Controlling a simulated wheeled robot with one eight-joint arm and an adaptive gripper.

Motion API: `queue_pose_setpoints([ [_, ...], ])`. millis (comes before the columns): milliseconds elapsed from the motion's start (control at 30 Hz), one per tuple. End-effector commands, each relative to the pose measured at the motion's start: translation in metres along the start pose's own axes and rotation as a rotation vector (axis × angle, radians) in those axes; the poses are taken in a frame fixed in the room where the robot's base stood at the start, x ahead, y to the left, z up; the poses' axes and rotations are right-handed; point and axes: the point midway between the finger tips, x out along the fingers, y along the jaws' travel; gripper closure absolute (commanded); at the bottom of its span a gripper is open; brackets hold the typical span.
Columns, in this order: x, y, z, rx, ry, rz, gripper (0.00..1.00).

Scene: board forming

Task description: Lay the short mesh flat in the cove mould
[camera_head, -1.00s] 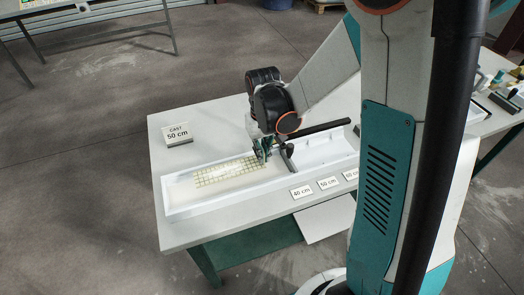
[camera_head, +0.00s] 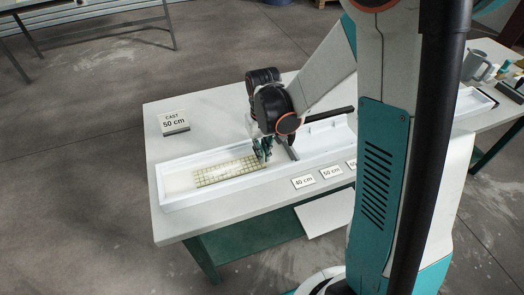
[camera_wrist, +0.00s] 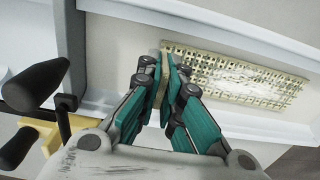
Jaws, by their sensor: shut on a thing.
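The short mesh (camera_head: 226,171) is a pale yellow-green grid sheet. It lies level, or nearly so, within the left half of the cove mould (camera_head: 163,197), a long white trough on the table. In the wrist view the mesh (camera_wrist: 245,80) stretches right from my gripper (camera_wrist: 160,80), between the long walls. I cannot tell whether it touches the mould's floor along its whole length. My gripper (camera_head: 262,152) is shut on the mesh's right-hand end in the head view.
A "CAST 50 cm" sign (camera_head: 174,122) stands behind the mould. Length cards, including "40 cm" (camera_head: 304,182), stand along its front. In the wrist view, black-handled items (camera_wrist: 35,85) and a yellow piece (camera_wrist: 45,130) are left of my gripper.

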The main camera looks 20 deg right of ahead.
Motion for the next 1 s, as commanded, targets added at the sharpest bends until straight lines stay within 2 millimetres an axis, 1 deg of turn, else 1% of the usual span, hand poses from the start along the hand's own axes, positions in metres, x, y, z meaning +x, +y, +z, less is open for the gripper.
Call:
queue_pose_setpoints([
  [500, 0.0065, 0.0001, 0.0, 0.0, 0.0, 0.0, 1.0],
  [533, 0.0061, 0.0001, 0.0, 0.0, 0.0, 0.0, 0.89],
  [567, 0.0058, 0.0001, 0.0, 0.0, 0.0, 0.0, 0.83],
  [600, 0.0056, 0.0001, 0.0, 0.0, 0.0, 0.0, 0.73],
  [633, 0.0056, 0.0001, 0.0, 0.0, 0.0, 0.0, 0.7],
  [867, 0.0055, 0.0001, 0.0, 0.0, 0.0, 0.0, 0.7],
  [933, 0.0055, 0.0001, 0.0, 0.0, 0.0, 0.0, 0.57],
  [1000, 0.0055, 0.0001, 0.0, 0.0, 0.0, 0.0, 0.57],
])
